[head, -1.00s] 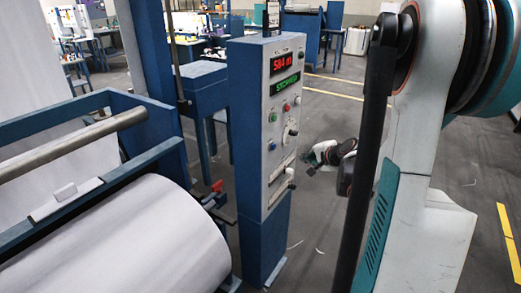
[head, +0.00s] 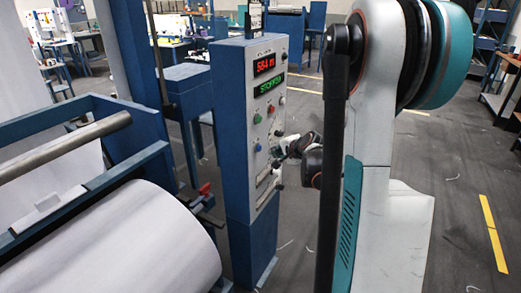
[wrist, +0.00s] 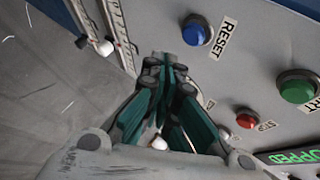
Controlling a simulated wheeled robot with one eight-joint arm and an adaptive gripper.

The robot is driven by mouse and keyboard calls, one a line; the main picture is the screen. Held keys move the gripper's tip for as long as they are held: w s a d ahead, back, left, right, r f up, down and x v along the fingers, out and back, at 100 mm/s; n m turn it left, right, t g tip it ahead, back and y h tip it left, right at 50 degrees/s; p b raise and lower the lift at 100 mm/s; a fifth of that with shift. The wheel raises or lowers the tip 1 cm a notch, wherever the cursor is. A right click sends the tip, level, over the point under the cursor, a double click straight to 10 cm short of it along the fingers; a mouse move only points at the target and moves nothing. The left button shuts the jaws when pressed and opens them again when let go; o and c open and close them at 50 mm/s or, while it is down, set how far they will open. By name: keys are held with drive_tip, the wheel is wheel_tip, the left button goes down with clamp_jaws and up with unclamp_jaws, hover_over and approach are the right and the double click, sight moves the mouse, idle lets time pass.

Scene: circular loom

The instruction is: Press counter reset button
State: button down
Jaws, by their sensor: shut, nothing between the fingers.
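The blue reset button (wrist: 196,30) is on the grey panel, with the word RESET beside it. In the head view the blue button (head: 258,148) is low on the loom's control panel (head: 259,190). My gripper (wrist: 166,62) is shut and empty, its fingertips just below and left of the blue button in the wrist view. They look close to the panel, but I cannot tell whether they touch it. In the head view my gripper (head: 291,148) is at the panel's right side, at about the blue button's height.
A red STOP button (wrist: 246,118) and a green START button (wrist: 297,87) share the panel. The head view shows a red display (head: 265,64) reading 584 m and a green display (head: 269,85) reading STOPPED. A white fabric roll (head: 120,240) lies left.

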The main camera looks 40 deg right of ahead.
drive_tip(key=shift+w+a, duration=0.2)
drive_tip(key=shift+w, duration=0.25)
drive_tip(key=shift+w+a, duration=0.2)
drive_tip(key=shift+w, duration=0.25)
drive_tip(key=shift+w, duration=0.15)
idle(0.8)
drive_tip(key=shift+w+a, duration=0.15)
drive_tip(key=shift+w, duration=0.05)
drive_tip(key=shift+w+a, duration=0.2)
drive_tip(key=shift+w, duration=0.25)
idle(0.8)
drive_tip(key=shift+s, duration=0.15)
drive_tip(key=shift+s+d, duration=0.35)
drive_tip(key=shift+s, duration=0.35)
drive_tip(key=shift+s+d+b, duration=0.1)
drive_tip(key=shift+s+d, duration=0.2)
drive_tip(key=shift+s, duration=0.45)
drive_tip(key=shift+s+d+b, duration=0.15)
drive_tip(key=shift+s+d, duration=0.2)
drive_tip(key=shift+s, duration=0.45)
drive_tip(key=shift+s+d+b, duration=0.1)
drive_tip(key=shift+s+d, duration=0.2)
drive_tip(key=shift+s, duration=0.45)
